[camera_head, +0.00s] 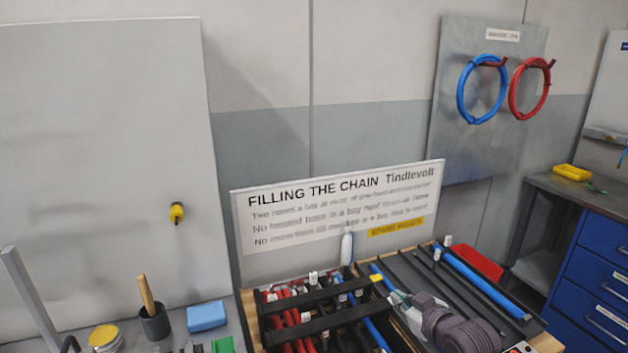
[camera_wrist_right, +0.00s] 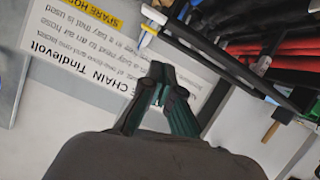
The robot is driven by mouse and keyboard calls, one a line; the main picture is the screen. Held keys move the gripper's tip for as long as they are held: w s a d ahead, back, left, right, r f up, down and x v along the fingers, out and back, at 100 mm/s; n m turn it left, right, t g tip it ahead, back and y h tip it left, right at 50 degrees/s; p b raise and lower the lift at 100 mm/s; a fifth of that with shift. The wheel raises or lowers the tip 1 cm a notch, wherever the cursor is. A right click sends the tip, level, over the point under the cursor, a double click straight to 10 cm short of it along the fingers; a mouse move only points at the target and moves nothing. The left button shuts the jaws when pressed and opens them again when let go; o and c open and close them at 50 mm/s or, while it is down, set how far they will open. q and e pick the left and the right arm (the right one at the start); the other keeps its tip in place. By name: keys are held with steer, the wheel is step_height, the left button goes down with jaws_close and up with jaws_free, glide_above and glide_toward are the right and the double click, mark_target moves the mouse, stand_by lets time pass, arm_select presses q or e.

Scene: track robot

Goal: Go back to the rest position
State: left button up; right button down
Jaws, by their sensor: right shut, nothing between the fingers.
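My right gripper (camera_head: 398,302) is low in the head view, over the front part of the chain trays. Its grey-purple wrist comes in from the lower right. In the right wrist view its dark fingers (camera_wrist_right: 160,88) are together with nothing between them. My left gripper is in neither view. The tray with red and blue hoses (camera_head: 300,318) is left of the right gripper. Another tray with black dividers and a blue hose (camera_head: 482,282) lies behind and to the right of it.
A white sign (camera_head: 340,205) stands behind the trays. A blue block (camera_head: 207,316), a dark cup with a wooden handle (camera_head: 154,322) and a yellow-lidded tin (camera_head: 104,338) are at left. A red bin (camera_head: 474,262) is behind the right tray. Blue drawers (camera_head: 600,275) stand at far right.

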steer(key=s+a+f+g, duration=0.1)
steer(key=s+f, duration=0.2)
steer(key=s, duration=0.2)
steer(key=s+a+f+g, duration=0.1)
steer(key=s+f+g, duration=0.1)
steer(key=s+f, duration=0.2)
steer(key=s+a+f+m+g+h, duration=0.1)
steer(key=s+a+f, duration=0.1)
steer(key=s+f, duration=0.2)
steer(key=shift+s+g, duration=0.3)
steer(key=shift+s, duration=1.35)
steer(key=s+d+f+m+g+h, duration=0.1)
steer(key=s+f+m+g, duration=0.15)
steer(key=s, duration=0.85)
steer(key=s+d+f+m+g+h, duration=0.1)
steer(key=s+g, duration=0.2)
steer(key=s, duration=0.8)
step_height(320, 180, down, 24)
steer(key=s+d+f+n+g, duration=0.1)
steer(key=s+d+f+g, duration=0.1)
steer(key=s+f, duration=1.5)
steer(key=shift+s+d+f+h, duration=0.2)
steer(key=shift+d+f+h, duration=0.15)
steer(key=shift+f, duration=0.25)
